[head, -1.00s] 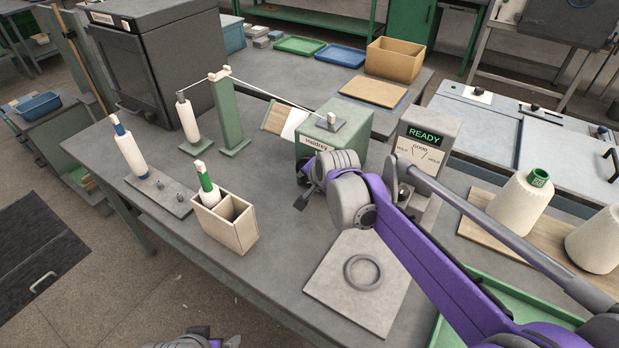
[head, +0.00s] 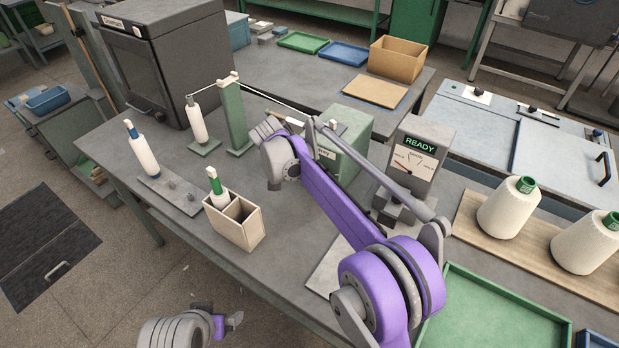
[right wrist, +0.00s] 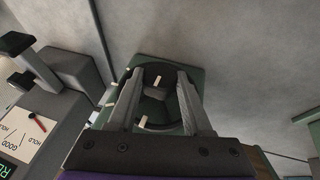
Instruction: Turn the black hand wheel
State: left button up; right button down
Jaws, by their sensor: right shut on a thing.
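The green winder box (head: 352,122) stands on the grey bench, partly behind my right arm. The black hand wheel (right wrist: 160,124) shows in the right wrist view as a dark ring on a green face, with pale pegs around it; it is hidden in the head view. My right gripper (right wrist: 160,74) has its fingers around part of the wheel, with a pale peg (right wrist: 157,80) between the tips. Its fingers are hidden in the head view. My left gripper (head: 235,320) is low at the bottom edge, clear of the bench; its jaw opening cannot be made out.
The gauge box (head: 415,160) reads READY and stands right of the winder. A divided cream box (head: 240,228), a peg board (head: 172,192) and a green thread post (head: 234,115) stand to the left. Yarn cones (head: 508,208) and a green tray (head: 490,315) are right.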

jog(key=shift+g+h, duration=0.3)
jog(key=shift+h, duration=0.1)
dwell(0.3)
jog(key=shift+c, duration=1.6)
grip_release()
jog(key=shift+a, duration=0.1)
jog(key=p+v, duration=0.1)
jog(key=v, duration=0.9)
jog(key=shift+a+r, duration=0.15)
jog(key=shift+r, duration=0.25)
